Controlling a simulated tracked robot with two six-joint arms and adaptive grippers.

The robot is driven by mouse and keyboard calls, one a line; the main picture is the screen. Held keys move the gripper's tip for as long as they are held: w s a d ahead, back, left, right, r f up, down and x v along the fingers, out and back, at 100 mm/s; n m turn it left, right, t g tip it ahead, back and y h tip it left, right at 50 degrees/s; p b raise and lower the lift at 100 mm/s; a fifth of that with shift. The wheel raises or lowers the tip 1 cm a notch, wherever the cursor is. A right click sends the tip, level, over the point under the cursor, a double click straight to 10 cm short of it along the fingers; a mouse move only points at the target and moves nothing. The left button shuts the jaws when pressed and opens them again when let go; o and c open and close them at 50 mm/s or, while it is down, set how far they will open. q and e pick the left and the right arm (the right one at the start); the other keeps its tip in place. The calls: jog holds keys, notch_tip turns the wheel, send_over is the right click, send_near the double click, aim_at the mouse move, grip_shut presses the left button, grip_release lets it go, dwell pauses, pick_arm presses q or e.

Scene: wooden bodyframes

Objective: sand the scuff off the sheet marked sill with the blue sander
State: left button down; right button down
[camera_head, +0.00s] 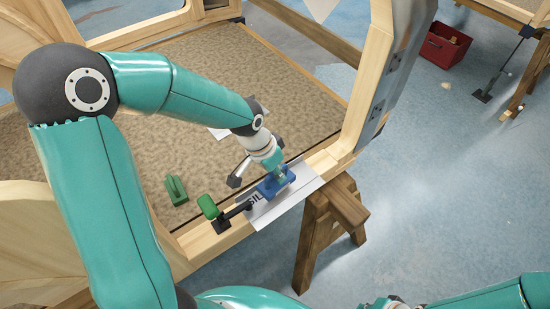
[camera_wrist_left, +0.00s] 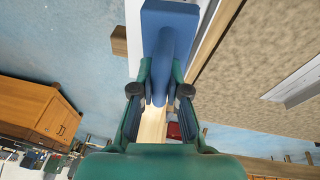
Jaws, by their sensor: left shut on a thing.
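The sheet marked SILL (camera_head: 292,208) is a pale sheet lying on the wooden sill of the bodyframe. The blue sander (camera_head: 271,188) rests on or just above it; I cannot tell if it touches. My left gripper (camera_head: 277,173) is shut on the sander's handle from above. In the left wrist view the left gripper's fingers (camera_wrist_left: 160,93) sit either side of the blue handle, with the sander's flat blue body (camera_wrist_left: 170,17) beyond. No scuff shows; the sander covers part of the sheet and its lettering. My right gripper is not in view.
A black clamp with a green handle (camera_head: 208,206) stands at the sheet's left end. A green tool (camera_head: 176,190) lies on the brown floor panel (camera_head: 200,60). Another pale sheet is partly behind my left arm. A wooden trestle (camera_head: 335,215) supports the frame; a red bin (camera_head: 443,46) stands far right.

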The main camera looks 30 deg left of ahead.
pick_arm(q)
jog(key=shift+r+p, duration=1.4)
jog(key=shift+r, duration=0.95)
jog(key=shift+f, duration=0.15)
